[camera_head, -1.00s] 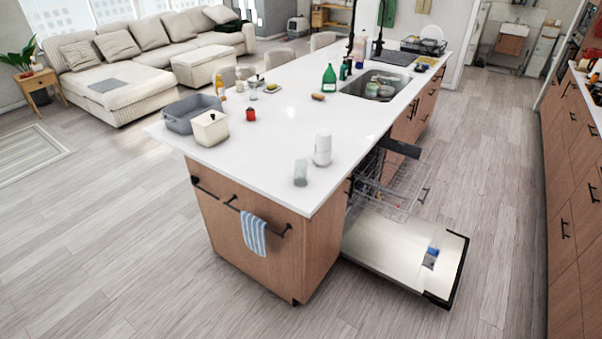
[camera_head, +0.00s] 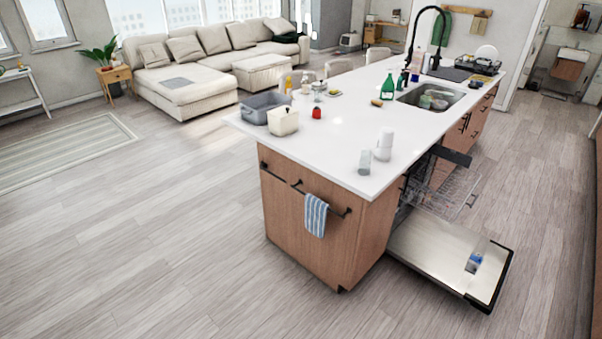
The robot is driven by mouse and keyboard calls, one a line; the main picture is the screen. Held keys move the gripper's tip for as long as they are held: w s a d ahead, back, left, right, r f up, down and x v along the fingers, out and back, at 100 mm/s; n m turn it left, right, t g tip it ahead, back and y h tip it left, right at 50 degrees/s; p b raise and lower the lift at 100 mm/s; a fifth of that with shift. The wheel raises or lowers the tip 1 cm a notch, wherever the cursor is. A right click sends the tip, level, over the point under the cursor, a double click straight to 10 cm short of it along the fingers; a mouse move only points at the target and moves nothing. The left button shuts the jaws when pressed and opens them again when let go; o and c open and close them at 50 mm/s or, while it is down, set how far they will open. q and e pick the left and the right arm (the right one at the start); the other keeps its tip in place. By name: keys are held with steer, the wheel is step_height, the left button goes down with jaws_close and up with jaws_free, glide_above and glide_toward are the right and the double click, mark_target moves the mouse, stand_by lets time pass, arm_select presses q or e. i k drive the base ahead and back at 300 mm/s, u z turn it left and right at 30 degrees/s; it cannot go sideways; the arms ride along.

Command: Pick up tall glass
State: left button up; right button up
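A tall clear glass (camera_head: 365,162) stands upright on the white island countertop (camera_head: 330,150), close to its near right corner. A white cylinder (camera_head: 384,146) stands just behind it and to its right; the two look very close or touching in this view. Neither of my grippers shows in the head view, and no part of my arms is in the picture.
The dishwasher door (camera_head: 445,258) hangs open on the island's right side, with its rack (camera_head: 445,190) pulled out. A grey bin (camera_head: 262,107), a cream container (camera_head: 283,121) and a green bottle (camera_head: 387,87) stand on the counter. Floor in front and left is clear.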

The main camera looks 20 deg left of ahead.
mark_target(365, 161)
steer(key=z, duration=0.8)
steer(key=k, duration=0.15)
steer(key=u, duration=1.85)
steer(key=i, duration=2.05)
steer(key=z, duration=1.5)
steer(key=i, duration=0.7)
steer(key=z, duration=0.7)
